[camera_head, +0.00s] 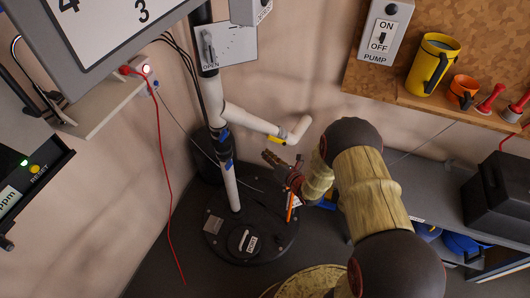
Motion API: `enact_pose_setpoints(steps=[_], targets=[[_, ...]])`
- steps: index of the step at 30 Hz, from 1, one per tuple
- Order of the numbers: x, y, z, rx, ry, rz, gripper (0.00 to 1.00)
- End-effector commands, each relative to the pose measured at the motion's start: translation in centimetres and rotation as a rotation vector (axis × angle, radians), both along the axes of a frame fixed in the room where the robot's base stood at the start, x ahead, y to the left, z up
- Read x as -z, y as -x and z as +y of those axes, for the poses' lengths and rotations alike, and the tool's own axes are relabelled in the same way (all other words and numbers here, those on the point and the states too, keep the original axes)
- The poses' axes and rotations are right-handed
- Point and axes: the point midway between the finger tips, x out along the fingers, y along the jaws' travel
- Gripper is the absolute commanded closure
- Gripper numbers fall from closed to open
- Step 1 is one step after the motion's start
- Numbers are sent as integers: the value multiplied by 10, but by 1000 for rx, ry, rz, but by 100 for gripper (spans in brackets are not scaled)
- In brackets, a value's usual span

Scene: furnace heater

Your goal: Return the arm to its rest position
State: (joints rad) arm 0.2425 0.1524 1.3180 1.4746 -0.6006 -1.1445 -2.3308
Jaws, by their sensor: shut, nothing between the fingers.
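My arm (370,195) reaches up from the lower right of the head view, with cream-coloured links and dark joints. Its end, my gripper (270,157), points left and is shut and empty. It appears in front of the black round base of a stand with white pipes. An orange strip (291,207) shows just below the gripper; I cannot tell whether they touch.
A white pipe (250,122) with a bent end is close above my gripper. The black round base (222,235) is below left. A pump switch (384,32), yellow mug (433,64) and orange cup (463,91) are upper right. A red cable (161,170) hangs at left.

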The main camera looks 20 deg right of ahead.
Motion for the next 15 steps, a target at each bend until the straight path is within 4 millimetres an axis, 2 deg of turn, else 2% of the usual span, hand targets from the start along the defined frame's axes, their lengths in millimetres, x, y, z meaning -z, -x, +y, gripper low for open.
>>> enact_pose_setpoints(steps=[3,9,15], targets=[[-8,22,-8,3,-1,2,100],[-15,52,-20,3,0,3,100],[-18,67,-24,1,-1,1,100]])
